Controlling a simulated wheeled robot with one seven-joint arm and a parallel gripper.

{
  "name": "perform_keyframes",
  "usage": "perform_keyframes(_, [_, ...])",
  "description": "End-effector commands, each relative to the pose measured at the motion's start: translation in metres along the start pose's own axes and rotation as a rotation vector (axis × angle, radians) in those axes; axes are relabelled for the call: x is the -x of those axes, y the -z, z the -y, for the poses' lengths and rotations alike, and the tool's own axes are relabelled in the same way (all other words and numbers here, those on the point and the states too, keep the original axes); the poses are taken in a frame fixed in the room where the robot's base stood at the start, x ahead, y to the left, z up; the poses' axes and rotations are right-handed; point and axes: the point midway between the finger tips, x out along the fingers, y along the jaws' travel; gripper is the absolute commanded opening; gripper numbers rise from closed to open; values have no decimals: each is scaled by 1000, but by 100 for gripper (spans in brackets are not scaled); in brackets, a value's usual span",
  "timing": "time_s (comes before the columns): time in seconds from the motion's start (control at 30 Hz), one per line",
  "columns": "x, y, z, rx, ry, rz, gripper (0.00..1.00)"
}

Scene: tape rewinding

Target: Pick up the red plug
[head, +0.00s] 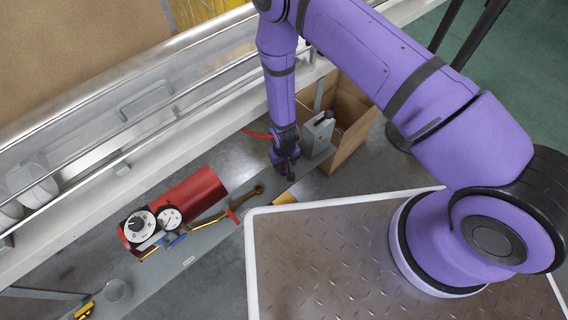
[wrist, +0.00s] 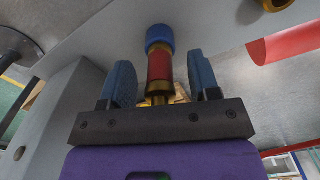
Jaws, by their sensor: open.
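The red plug (wrist: 159,66) shows in the wrist view as a red band with a blue end and brass-coloured parts below. It lies between the two fingers of my gripper (wrist: 160,80), with a visible gap on each side. My gripper is open and does not appear to hold the plug. In the head view my gripper (head: 287,172) points down over the narrow grey bench, beside a grey block. I cannot make out the plug in the head view.
A grey block (head: 318,138) stands right of my gripper, close to it; a cardboard box (head: 357,118) is beyond. A red cylinder with gauges (head: 190,197) and a brass lever (head: 232,208) lie to the left. A conveyor rail (head: 120,170) runs behind.

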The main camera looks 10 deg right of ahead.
Motion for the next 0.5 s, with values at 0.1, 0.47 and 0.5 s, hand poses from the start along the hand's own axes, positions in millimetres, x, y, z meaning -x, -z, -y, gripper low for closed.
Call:
perform_keyframes(0.1, [-3,0,0,0,1,-1,56])
perform_keyframes(0.47, [-3,0,0,0,1,-1,15])
perform_keyframes(0.5, [-3,0,0,0,1,-1,6])
